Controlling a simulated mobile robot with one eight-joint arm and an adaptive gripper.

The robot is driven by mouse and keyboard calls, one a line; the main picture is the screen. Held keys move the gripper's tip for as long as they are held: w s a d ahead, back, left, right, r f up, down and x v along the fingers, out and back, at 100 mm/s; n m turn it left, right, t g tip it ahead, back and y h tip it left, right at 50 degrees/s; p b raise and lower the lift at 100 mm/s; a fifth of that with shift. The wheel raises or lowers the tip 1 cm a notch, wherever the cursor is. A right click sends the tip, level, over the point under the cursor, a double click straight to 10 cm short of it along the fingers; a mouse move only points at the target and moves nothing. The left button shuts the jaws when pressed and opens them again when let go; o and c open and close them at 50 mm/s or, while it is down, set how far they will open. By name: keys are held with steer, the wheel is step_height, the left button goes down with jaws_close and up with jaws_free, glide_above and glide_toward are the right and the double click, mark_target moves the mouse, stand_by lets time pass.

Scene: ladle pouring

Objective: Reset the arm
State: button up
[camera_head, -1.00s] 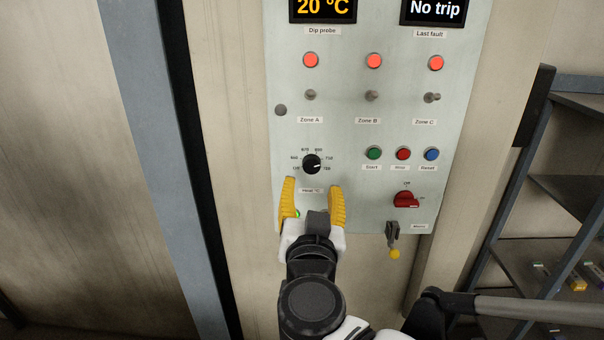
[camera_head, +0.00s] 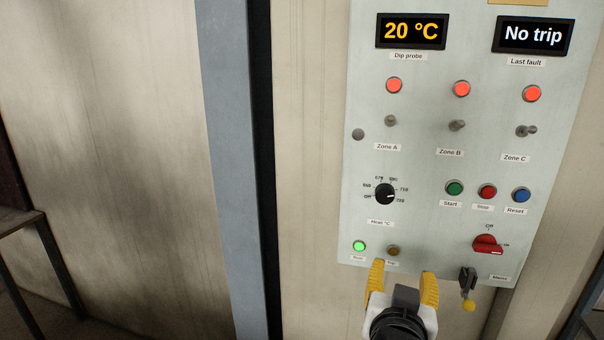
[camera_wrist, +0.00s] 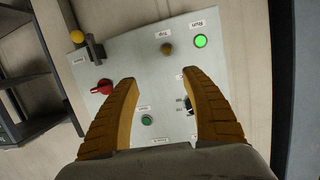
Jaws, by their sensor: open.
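My gripper (camera_head: 402,278) has yellow fingers spread apart with nothing between them. In the head view it is at the bottom, in front of the lower edge of the pale control panel (camera_head: 420,165). In the wrist view my gripper (camera_wrist: 165,90) frames part of the panel (camera_wrist: 155,75), with the green Start button (camera_wrist: 147,120) seen between the fingers. The black heat dial (camera_head: 385,194) is above my gripper in the head view. The right finger partly covers it in the wrist view.
The panel has a lit green Run lamp (camera_head: 359,246), a red rotary switch (camera_head: 487,244) and a yellow-tipped lever (camera_head: 468,291) just right of my gripper. Displays read 20 °C (camera_head: 410,31) and No trip (camera_head: 533,36). A grey post (camera_head: 235,170) stands left. A dark shelf (camera_wrist: 35,85) shows in the wrist view.

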steer(key=s+f+n+g+y+b, duration=0.2)
steer(key=f+b, duration=0.6)
steer(key=f, duration=0.7)
steer(key=s+f+n+g+y+b, duration=0.3)
steer(key=f+b, duration=0.6)
steer(key=f, duration=0.6)
steer(key=s+g+y, duration=0.1)
steer(key=s, duration=0.1)
steer(key=shift+s+a+g, duration=0.15)
steer(key=shift+s+g, duration=0.25)
